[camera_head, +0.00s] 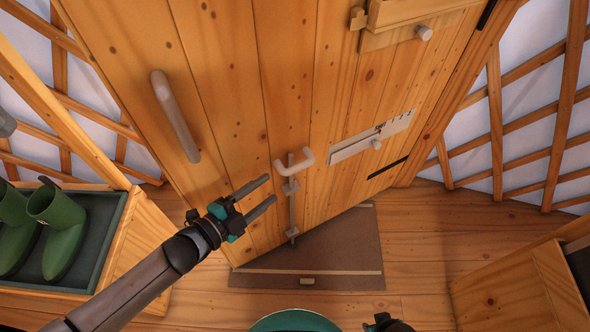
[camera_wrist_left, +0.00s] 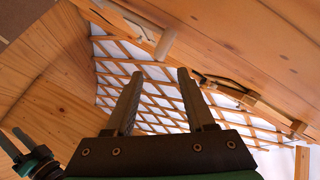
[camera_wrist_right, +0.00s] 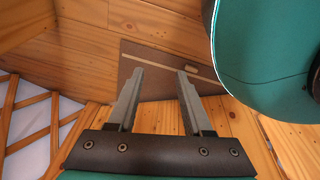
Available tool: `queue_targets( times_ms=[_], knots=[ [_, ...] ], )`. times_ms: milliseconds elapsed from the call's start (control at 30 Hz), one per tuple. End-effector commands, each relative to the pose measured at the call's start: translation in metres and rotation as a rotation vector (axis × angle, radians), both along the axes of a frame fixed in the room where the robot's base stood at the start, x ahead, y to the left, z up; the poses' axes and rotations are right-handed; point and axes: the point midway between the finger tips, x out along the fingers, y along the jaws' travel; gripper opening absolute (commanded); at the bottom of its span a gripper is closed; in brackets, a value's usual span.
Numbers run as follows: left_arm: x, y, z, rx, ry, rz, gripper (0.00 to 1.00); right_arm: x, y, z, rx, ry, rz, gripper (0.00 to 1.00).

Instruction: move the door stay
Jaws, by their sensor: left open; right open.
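A pale vertical rod (camera_head: 292,212) with a U-shaped grip (camera_head: 306,158) at its top is mounted on the lower part of the wooden door (camera_head: 235,95); it looks like the door stay. My left gripper (camera_head: 271,190) is open and empty just left of the rod, its fingers pointing at it; I cannot tell the gap in depth. The left wrist view shows its open fingers (camera_wrist_left: 160,73) with nothing between them. My right gripper (camera_wrist_right: 160,72) is open and empty in the right wrist view; only a dark piece of that arm shows at the head view's bottom edge.
The door also carries a long handle (camera_head: 175,115), a marked slide plate (camera_head: 371,136) with a knob, and an upper latch (camera_head: 420,32). A brown mat (camera_head: 345,245) lies below. Green boots (camera_head: 60,225) stand in a tray at left; a wooden box (camera_head: 525,290) stands at right.

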Motion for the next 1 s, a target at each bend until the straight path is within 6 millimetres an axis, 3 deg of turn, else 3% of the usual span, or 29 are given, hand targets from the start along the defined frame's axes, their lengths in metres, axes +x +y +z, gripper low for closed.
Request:
queue_targets(
  times_ms=[600, 1000],
  knots=[
    [0.061, -0.053, -0.019, 0.001, -0.001, 0.001, 0.55, 0.04, 0.031, 0.027, 0.029, -0.005, -0.002, 0.5],
    [0.079, -0.068, -0.023, -0.001, 0.002, 0.002, 0.55, 0.05, 0.04, 0.043, 0.038, -0.004, -0.003, 0.5]
  ],
)
